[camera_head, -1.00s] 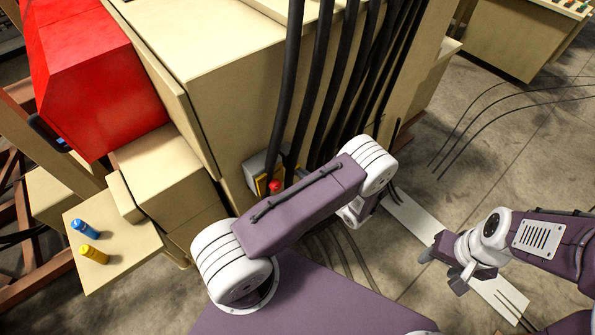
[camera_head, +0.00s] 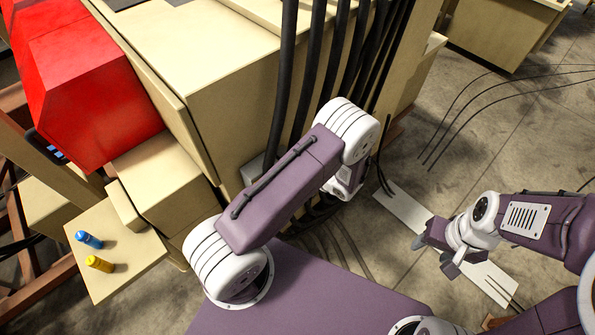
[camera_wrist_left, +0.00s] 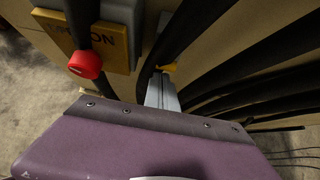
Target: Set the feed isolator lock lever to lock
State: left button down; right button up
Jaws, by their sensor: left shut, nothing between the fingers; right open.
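The isolator is a grey box (camera_wrist_left: 122,14) with a yellow plate (camera_wrist_left: 60,32) at the upper left of the left wrist view. Part of the word "ON" reads on the plate. A red knob (camera_wrist_left: 85,65) stands out in front of it; a dark bar or cable runs behind it. In the head view only the grey box's edge (camera_head: 252,168) shows; my left arm hides the knob. My left gripper (camera_wrist_left: 160,92) is shut and empty, right of the knob and apart from it, near a small yellow piece (camera_wrist_left: 168,67). My right gripper (camera_head: 433,257) is open and empty over the floor at right.
Thick black cables (camera_head: 313,75) run down the beige cabinet (camera_head: 205,60) close to the isolator. A red housing (camera_head: 90,95) is at left. A beige shelf (camera_head: 125,260) holds a blue cylinder (camera_head: 88,239) and a yellow cylinder (camera_head: 99,263). Open floor lies at right.

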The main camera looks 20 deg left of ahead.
pick_arm(q)
jog(key=shift+w+r+p, duration=0.2)
jog(key=shift+r+p, duration=0.3)
jog(key=shift+r, duration=0.35)
jog(key=shift+d, duration=0.1)
notch_tip(320, 180, down, 4)
jog(key=d+b, duration=0.2)
jog(key=b, duration=0.2)
jog(key=a+r+b+v, duration=0.1)
jog(key=v, duration=0.9)
jog(key=shift+s+r, duration=0.3)
jog(key=shift+s, duration=0.05)
jog(key=shift+a+f+b, duration=0.1)
jog(key=shift+a+b, duration=0.1)
jog(key=shift+b, duration=0.1)
